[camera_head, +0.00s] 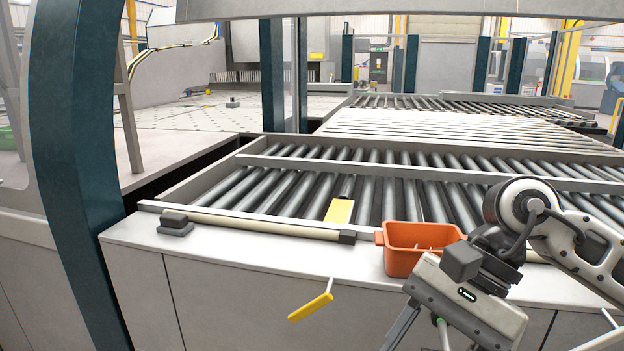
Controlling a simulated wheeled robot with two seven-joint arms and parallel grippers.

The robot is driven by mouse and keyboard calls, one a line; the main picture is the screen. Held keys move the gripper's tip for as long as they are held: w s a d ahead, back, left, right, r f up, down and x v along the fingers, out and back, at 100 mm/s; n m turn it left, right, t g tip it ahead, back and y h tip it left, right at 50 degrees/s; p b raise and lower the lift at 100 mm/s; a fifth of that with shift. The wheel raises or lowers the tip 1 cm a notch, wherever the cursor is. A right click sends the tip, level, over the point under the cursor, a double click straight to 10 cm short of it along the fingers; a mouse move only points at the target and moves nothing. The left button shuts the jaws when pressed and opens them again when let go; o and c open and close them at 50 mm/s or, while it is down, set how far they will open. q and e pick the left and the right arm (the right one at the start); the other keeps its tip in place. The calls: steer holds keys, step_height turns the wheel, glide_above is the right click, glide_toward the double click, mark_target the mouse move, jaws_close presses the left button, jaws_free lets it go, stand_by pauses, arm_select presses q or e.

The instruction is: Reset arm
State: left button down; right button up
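My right arm comes in from the right, and my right gripper (438,338) points down at the lower right, in front of the cabinet face. One finger stands at the left end of its body, apart from the rest, so it looks open. The fingertips are cut off by the bottom edge, and I see nothing held. My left arm and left gripper are not in view. An orange bin (408,262) stands on the ledge just behind my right gripper, with some thin light items inside that I cannot make out.
A roller conveyor (290,190) lies behind the white ledge (270,252). A yellow piece (340,211) lies at its front rail. A yellow handle (310,307) juts from the cabinet front. A dark teal post (75,170) stands at left. The space before the cabinet's middle looks clear.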

steer(key=a+r+m+t+y, duration=0.1)
steer(key=a+r+m+y, duration=0.3)
steer(key=a+m+y, duration=0.95)
steer(key=w+d+f+m+t+h, duration=0.4)
steer(key=m+t, duration=0.6)
steer(key=m, duration=0.5)
steer(key=w+d+f+m+t+h, duration=0.3)
steer(key=f+m+t, duration=0.45)
steer(key=m, duration=0.75)
steer(key=s+d+f+m+g+h, duration=0.1)
steer(key=s+d+f+m+h, duration=0.2)
steer(key=f+m, duration=0.3)
steer(key=s+d+f+m+g+h, duration=0.2)
steer(key=s+f+m, duration=0.3)
steer(key=f, duration=0.5)
steer(key=s+d+f+m+g+h, duration=0.2)
steer(key=s+d+f+m+h, duration=0.2)
steer(key=f+m, duration=0.3)
steer(key=shift+s+d+f+h, duration=0.15)
steer(key=shift+d+f+h, duration=0.2)
steer(key=shift+d+f, duration=0.1)
